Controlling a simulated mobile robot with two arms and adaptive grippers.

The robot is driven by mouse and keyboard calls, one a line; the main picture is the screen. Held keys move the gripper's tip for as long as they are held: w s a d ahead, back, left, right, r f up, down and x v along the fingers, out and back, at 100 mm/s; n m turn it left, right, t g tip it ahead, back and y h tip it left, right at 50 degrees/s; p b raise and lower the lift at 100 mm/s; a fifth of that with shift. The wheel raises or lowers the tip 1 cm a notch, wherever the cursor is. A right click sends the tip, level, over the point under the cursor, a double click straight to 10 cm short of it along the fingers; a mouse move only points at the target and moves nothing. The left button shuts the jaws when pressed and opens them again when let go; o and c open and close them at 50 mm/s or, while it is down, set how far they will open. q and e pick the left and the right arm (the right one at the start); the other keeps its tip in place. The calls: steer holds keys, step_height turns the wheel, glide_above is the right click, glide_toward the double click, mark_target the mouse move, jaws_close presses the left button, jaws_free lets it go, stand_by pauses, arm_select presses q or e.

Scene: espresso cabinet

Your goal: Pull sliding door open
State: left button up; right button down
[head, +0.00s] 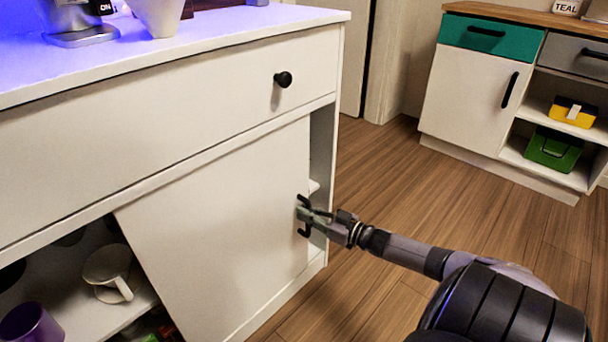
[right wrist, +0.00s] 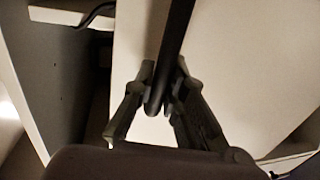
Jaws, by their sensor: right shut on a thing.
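The white sliding door (head: 220,220) stands in the lower front of the white cabinet (head: 180,92) in the head view. Its black handle (head: 303,201) is near the door's right edge. My right gripper (head: 306,215) reaches in from the right and is shut on the handle. In the right wrist view the dark handle bar (right wrist: 176,45) runs down between the fingers of my right gripper (right wrist: 164,90). A narrow opening shows right of the door, and a wider one at its left. My left gripper is not in view.
A white mug (head: 107,270) and a purple cup (head: 30,323) stand on the shelf in the left opening. A drawer knob (head: 283,79) sticks out above the door. Wooden floor (head: 400,190) is free toward the second cabinet (head: 468,95) at the back right.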

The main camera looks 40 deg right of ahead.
steer(key=c, duration=1.6)
jaws_free()
steer(key=v, duration=1.2)
steer(key=shift+a, duration=0.1)
